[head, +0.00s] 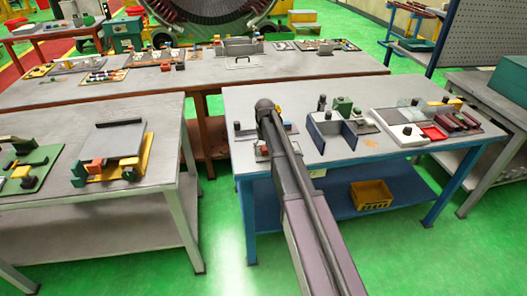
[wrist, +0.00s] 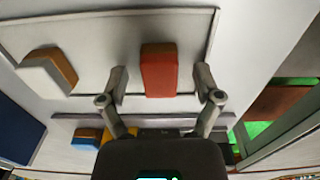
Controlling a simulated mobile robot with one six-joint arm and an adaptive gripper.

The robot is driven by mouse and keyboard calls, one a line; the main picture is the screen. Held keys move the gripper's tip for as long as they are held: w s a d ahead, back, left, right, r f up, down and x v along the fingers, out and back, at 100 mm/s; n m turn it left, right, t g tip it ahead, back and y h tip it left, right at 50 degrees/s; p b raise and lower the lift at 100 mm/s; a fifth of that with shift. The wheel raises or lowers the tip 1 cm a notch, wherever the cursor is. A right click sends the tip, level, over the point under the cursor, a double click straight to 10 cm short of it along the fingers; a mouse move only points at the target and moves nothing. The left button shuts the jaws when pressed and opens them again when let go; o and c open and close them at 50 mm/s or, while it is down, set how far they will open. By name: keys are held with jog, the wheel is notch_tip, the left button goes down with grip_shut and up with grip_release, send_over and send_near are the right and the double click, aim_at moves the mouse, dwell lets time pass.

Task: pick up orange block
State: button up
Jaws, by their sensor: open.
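An orange-red block (wrist: 158,70) lies on a pale, rimmed panel (wrist: 105,35) in the wrist view. My gripper (wrist: 160,82) is open, with one finger on each side of the block and a visible gap to each. The block lies between and a little beyond the fingertips; I cannot tell how far below them it is. In the head view my arm reaches over the blue-legged table (head: 375,158).
A white-and-brown block (wrist: 48,72) sits left on the panel in the wrist view. A blue-walled holder (head: 330,140), a green part (head: 343,105) and a red-and-white tray (head: 410,131) stand right of my arm. A yellow crate (head: 371,193) sits on the lower shelf.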

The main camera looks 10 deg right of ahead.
grip_shut()
jog(key=shift+r, duration=0.15)
notch_tip(320, 180, up, 3)
jog(key=p, duration=0.3)
jog(key=shift+r+p, duration=0.2)
jog(key=shift+p, duration=0.1)
jog(key=s+d, duration=0.2)
jog(key=s, duration=0.5)
jog(key=s+d+r+p, duration=0.1)
jog(key=s, duration=0.7)
jog(key=shift+s+d+r, duration=0.15)
jog(key=shift+s+d, duration=0.15)
jog(key=shift+d, duration=0.1)
